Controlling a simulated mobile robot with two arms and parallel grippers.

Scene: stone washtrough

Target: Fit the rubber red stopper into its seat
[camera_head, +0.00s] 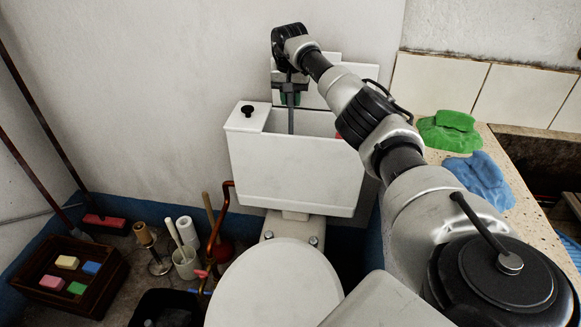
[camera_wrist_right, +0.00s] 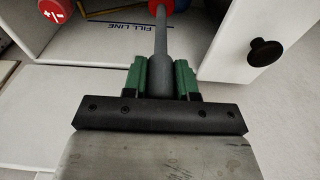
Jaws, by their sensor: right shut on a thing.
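My right gripper (camera_head: 290,92) is above the open cistern (camera_head: 295,168), with its green fingers pointing down. In the right wrist view the gripper (camera_wrist_right: 160,78) is shut on the thick grey grip of a rod (camera_wrist_right: 161,45). The rod runs away from the fingers to a red stopper (camera_wrist_right: 178,4), cut by the top edge of the picture. In the head view the rod (camera_head: 291,122) reaches down into the cistern, and its lower end is hidden by the front wall. The seat does not show in either view. My left gripper is not in view.
A lid piece with a black knob (camera_head: 248,110) covers the cistern's left end. A red part marked with plus and minus (camera_wrist_right: 56,9) is beside the rod. Inside, a wall reads "FILL LINE". Green (camera_head: 447,132) and blue cloths (camera_head: 480,178) lie on the right ledge.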

